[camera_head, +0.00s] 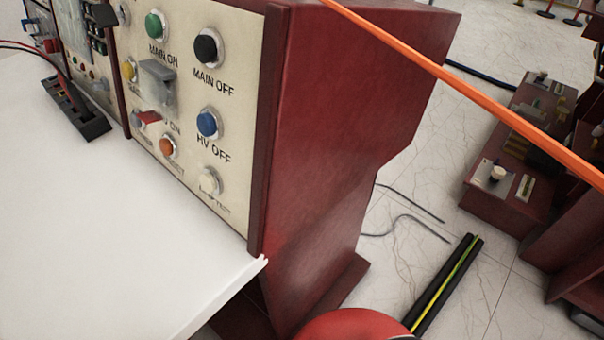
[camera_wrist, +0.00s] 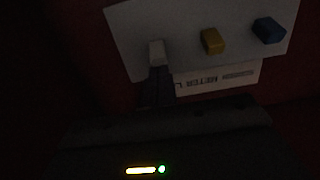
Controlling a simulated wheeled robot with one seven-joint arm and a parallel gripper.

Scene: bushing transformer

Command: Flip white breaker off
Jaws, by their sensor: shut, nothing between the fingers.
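In the dim wrist view, the white breaker (camera_wrist: 157,52) is a small pale block at the left of a row on a light plate. My gripper (camera_wrist: 158,72) is a dark narrow shape with its fingers together. Its tips are right at the lower edge of the white breaker in the picture. I cannot tell whether they touch it. The breaker's on or off position is not clear. Neither my gripper nor this breaker can be made out in the head view.
A yellow breaker (camera_wrist: 212,41) and a blue breaker (camera_wrist: 269,30) sit right of the white one. A printed label (camera_wrist: 217,77) is below them. The head view shows a red console (camera_head: 335,110) with several buttons, a white desk (camera_head: 90,210) and an orange bar (camera_head: 460,90).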

